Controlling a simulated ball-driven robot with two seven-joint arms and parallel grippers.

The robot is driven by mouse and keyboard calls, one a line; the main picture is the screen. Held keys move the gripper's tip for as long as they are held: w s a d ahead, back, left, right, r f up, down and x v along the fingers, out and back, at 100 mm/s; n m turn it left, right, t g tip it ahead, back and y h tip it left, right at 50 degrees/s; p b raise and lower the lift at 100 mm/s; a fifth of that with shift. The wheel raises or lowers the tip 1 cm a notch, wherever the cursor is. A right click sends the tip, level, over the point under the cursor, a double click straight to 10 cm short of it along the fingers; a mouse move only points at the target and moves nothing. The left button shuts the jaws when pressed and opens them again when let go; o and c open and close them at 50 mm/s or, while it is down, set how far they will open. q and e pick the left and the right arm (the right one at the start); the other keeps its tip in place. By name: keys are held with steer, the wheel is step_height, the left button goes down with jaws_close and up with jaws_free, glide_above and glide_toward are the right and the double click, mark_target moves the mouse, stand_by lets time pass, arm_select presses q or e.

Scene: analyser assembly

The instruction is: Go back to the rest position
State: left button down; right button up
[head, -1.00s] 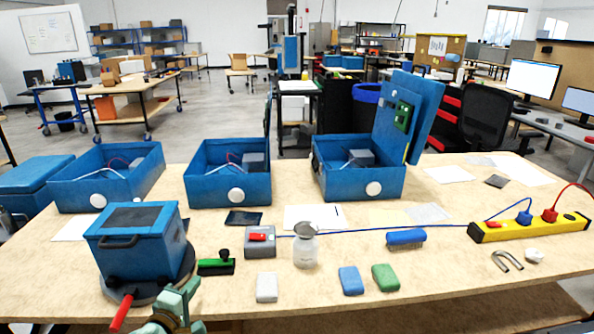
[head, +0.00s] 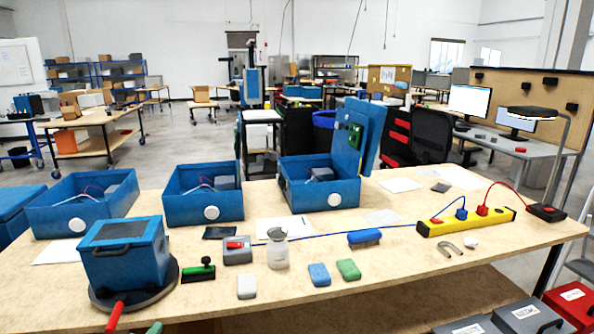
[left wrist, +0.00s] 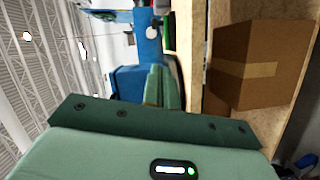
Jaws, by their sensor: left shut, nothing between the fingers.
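My left gripper (left wrist: 160,84) shows in the left wrist view with its green fingers together and nothing between them. In the head view only a small green tip of it (head: 155,328) shows at the bottom edge, in front of the table (head: 330,295) and to the right of the red handle (head: 115,316). It is apart from the things on the table top. My right gripper is in neither view.
A closed blue box (head: 122,255) stands on a round dark base near the table's left front. Three open blue boxes stand behind. A yellow power strip (head: 465,222) lies right. The wrist view shows a cardboard box (left wrist: 262,65) on a shelf. Floor right is partly filled by toolboxes (head: 530,316).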

arm_select(q)
steer(key=s+f+m+g+y, duration=0.1)
steer(key=s+f+m+g, duration=0.25)
steer(key=s+f, duration=0.4)
steer(key=s+f+m+g, duration=0.2)
steer(key=s+f+m, duration=0.3)
steer(key=f, duration=0.6)
steer(key=s+f+m+g+y, duration=0.1)
steer(key=s+f+m+g, duration=0.25)
steer(key=s+f, duration=0.45)
steer(key=s+d+f+m+g, duration=0.1)
steer(key=s+f+m+g, duration=0.1)
steer(key=s+f, duration=0.55)
steer(key=s+d+f+m+g, duration=0.1)
steer(key=s+f+m+g, duration=0.3)
steer(key=s, duration=0.7)
steer(key=s+d+f+g, duration=0.1)
steer(key=s+d, duration=0.1)
steer(key=s, duration=0.8)
steer(key=s+d+f, duration=0.2)
steer(key=s+d, duration=0.1)
steer(key=s, duration=0.7)
steer(key=shift+s+d+g+h, duration=0.25)
steer(key=shift+s+g+h, duration=0.05)
steer(key=shift+s+g, duration=0.1)
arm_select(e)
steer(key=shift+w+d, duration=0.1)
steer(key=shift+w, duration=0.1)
